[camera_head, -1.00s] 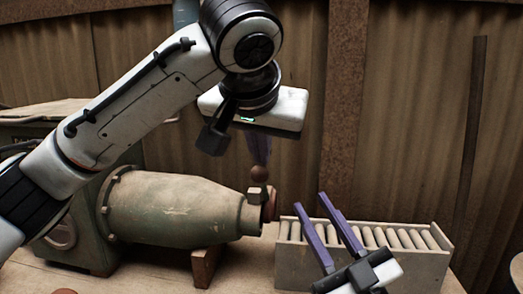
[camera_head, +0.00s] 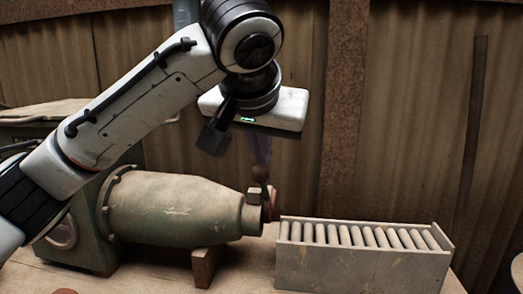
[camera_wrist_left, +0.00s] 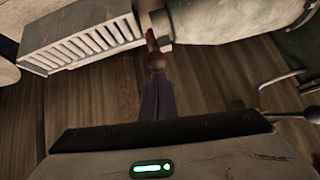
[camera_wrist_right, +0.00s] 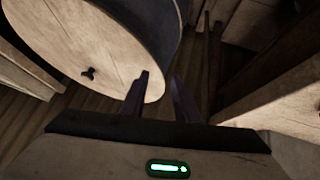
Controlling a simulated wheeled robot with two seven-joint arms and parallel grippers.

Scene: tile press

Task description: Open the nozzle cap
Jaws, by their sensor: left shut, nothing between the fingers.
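The green, worn barrel of the press (camera_head: 175,210) lies level, with its nozzle end to the right. A reddish-brown nozzle cap (camera_head: 270,205) sits at that end, and a small handle with a round knob (camera_head: 260,173) rises from it. My left gripper (camera_head: 262,158) points down with its purple fingers shut and empty, tips right at the knob. The left wrist view shows the knob (camera_wrist_left: 156,61) just beyond the fingertips; whether they touch it I cannot tell. My right gripper (camera_wrist_right: 161,78) is open and empty in the right wrist view, and out of the head view.
A roller conveyor (camera_head: 365,265) stands just right of the nozzle. A small wooden block (camera_head: 204,268) is under the barrel. In the right wrist view, a large round-topped drum (camera_wrist_right: 90,45) lies near the right fingers. A corrugated wall closes the back.

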